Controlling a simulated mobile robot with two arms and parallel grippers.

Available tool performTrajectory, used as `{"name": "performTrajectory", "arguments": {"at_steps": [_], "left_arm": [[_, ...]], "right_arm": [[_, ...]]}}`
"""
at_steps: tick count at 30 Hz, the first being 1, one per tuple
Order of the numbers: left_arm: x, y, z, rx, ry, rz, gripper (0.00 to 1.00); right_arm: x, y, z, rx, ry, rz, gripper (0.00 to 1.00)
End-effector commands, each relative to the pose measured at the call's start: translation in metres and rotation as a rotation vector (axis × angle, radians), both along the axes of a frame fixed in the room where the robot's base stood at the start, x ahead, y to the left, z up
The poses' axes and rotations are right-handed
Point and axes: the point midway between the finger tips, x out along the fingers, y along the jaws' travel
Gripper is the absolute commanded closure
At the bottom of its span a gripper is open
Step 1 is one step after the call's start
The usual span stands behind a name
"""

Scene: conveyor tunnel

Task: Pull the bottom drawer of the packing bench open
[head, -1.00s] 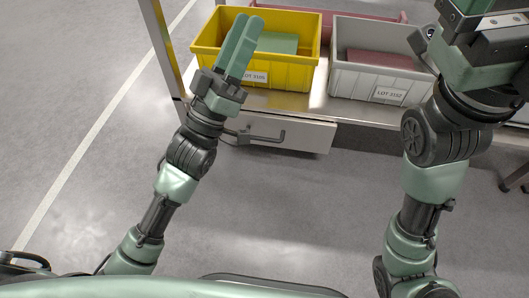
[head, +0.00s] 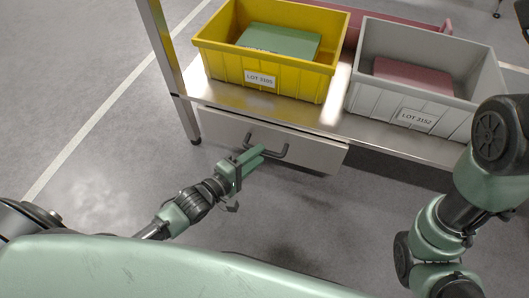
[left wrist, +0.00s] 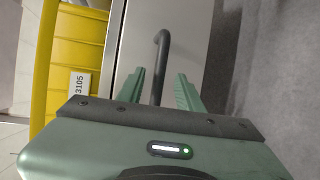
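The bottom drawer (head: 225,127) of the packing bench (head: 335,124) is a pale panel under the bench top and looks closed. Its dark bar handle (head: 284,153) also shows in the left wrist view (left wrist: 164,42). My left gripper (head: 252,157) is at the handle, its fingers overlapping it in the head view. In the left wrist view its two green fingers (left wrist: 160,74) are apart, with the handle bar between them. Whether the fingers touch the bar cannot be told. My right arm is at the right of the head view, but its gripper is out of frame.
A yellow bin (head: 222,70) holding a green item (head: 280,40) and a grey bin (head: 360,93) holding a red item (head: 412,75) stand on the bench above the drawer. A bench leg (head: 160,45) is at the left. The floor in front is clear.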

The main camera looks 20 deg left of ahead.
Motion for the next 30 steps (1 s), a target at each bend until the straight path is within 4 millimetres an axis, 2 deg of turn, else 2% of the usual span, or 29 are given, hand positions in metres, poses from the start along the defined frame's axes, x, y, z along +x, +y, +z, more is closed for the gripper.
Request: {"name": "performTrajectory", "arguments": {"at_steps": [6,17,18,21,30], "left_arm": [[0.024,-0.011,-0.007,0.0,-0.002,-0.001,0.64],[0.029,-0.014,-0.005,0.0,-0.001,0.0,0.64],[0.029,-0.014,-0.005,0.0,-0.001,0.0,0.75],[0.029,-0.014,-0.005,0.0,-0.001,-0.001,1.0],[0.028,-0.014,-0.005,0.001,-0.002,-0.001,1.0]], "right_arm": [[-0.014,0.001,-0.006,-0.003,-0.039,-0.002,0.0],[-0.017,0.001,-0.004,-0.003,-0.046,-0.003,0.0],[-0.017,0.001,-0.004,-0.003,-0.046,-0.003,0.0],[-0.018,0.001,-0.004,-0.003,-0.046,-0.003,0.0],[-0.018,0.001,-0.004,-0.003,-0.047,-0.003,0.0]]}}
